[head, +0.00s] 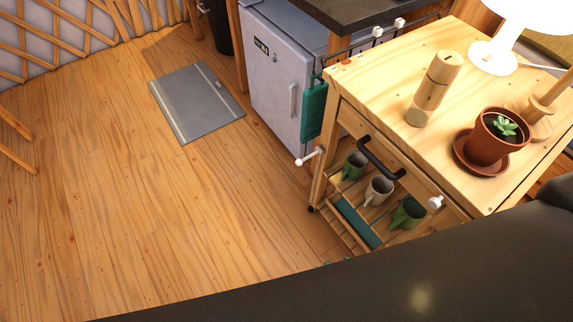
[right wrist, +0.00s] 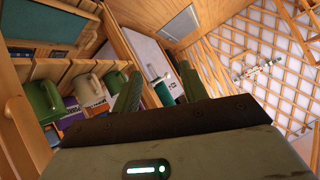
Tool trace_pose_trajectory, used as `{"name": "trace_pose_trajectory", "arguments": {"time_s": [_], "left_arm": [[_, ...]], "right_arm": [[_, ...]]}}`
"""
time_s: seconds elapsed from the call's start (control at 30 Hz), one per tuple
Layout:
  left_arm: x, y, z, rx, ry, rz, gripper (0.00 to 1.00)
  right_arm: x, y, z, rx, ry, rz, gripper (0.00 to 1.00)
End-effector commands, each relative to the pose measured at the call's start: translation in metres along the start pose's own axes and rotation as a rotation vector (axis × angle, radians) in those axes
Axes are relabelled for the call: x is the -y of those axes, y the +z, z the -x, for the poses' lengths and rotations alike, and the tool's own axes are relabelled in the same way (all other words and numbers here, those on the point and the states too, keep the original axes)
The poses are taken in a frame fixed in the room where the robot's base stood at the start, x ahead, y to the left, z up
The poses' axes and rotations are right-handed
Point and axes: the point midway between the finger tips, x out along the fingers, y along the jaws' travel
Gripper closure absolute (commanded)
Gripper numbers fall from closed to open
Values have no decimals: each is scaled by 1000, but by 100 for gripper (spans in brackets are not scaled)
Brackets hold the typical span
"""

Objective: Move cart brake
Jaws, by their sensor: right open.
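The wooden cart (head: 390,75) stands at the right in the head view, with a black drawer handle (head: 381,160). A short rod with white ends (head: 308,157) sticks out near its left front leg. I cannot tell whether it is the brake. A small dark caster (head: 312,209) shows at that leg's foot. My right gripper (head: 338,261) is mostly hidden behind my dark arm; only green fingertips show. In the right wrist view it (right wrist: 155,84) is open, with a white-and-teal item (right wrist: 158,82) visible between its fingers; contact cannot be told. My left gripper is out of view.
The cart carries a wooden mill (head: 434,90), a potted plant (head: 494,140), a lamp (head: 494,57) and, on its lower shelf, several mugs (head: 379,190). A green cloth (head: 314,110) hangs on its side. Behind stands a fridge (head: 275,70). Floor left is clear except a grey mat (head: 197,102).

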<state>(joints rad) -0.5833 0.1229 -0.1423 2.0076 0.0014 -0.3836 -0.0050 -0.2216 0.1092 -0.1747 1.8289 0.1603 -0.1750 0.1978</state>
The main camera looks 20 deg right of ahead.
Motion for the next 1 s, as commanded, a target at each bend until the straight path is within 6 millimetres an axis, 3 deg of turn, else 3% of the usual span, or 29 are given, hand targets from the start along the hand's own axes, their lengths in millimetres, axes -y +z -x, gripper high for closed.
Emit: {"name": "trace_pose_trajectory", "arguments": {"time_s": [0.03, 0.2, 0.4, 0.6, 0.8, 1.0], "left_arm": [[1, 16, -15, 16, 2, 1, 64], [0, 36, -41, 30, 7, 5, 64], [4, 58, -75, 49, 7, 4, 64], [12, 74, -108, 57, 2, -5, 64], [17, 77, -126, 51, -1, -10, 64], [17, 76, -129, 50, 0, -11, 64]], "right_arm": [[-6, 7, -26, -27, -10, -40, 57], [-11, -16, -90, -156, -65, -176, 57], [-14, -55, -159, -311, -147, -332, 57], [-17, -98, -215, -447, -239, -474, 57], [-18, -127, -244, -525, -301, -560, 57], [-17, -137, -248, -545, -318, -581, 57]]}}
